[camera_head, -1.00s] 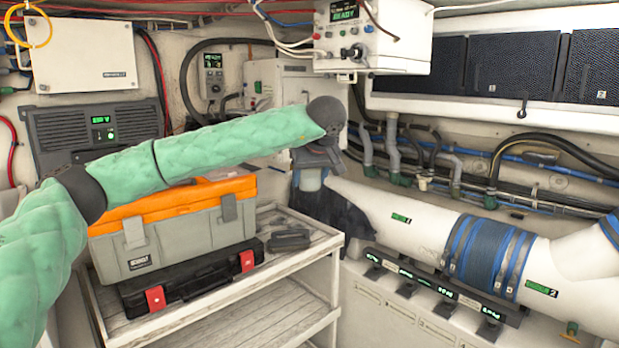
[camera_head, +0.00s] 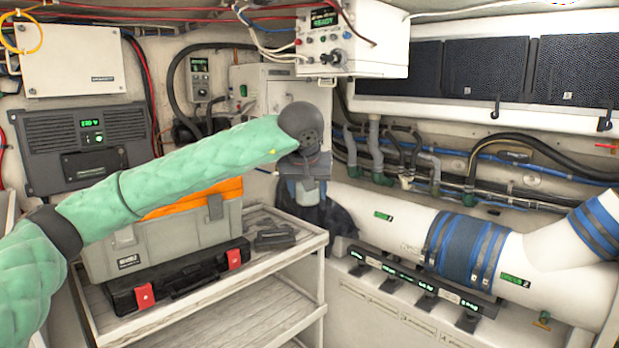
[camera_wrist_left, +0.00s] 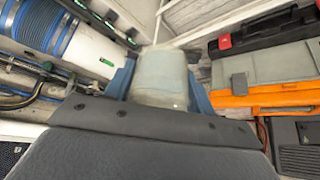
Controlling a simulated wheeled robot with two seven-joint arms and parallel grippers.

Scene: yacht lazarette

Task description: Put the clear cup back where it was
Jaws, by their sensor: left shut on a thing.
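The clear cup (camera_wrist_left: 160,78) is pale and see-through. In the left wrist view it sits between the two blue fingers of my left gripper (camera_wrist_left: 160,90), which is shut on it. In the head view my left gripper (camera_head: 308,190) points down past the back right corner of the slatted shelf unit (camera_head: 190,318), and only a small part of the cup (camera_head: 309,187) shows between the fingers. What lies directly under the cup is hidden. My right gripper is not in view.
A grey and orange toolbox (camera_head: 190,238) stands on a black case (camera_head: 180,280) on the shelf unit's top. A small dark object (camera_head: 274,237) lies beside them. A thick white pipe (camera_head: 405,228) with blue bands runs along the right. A control box (camera_head: 375,45) hangs above.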

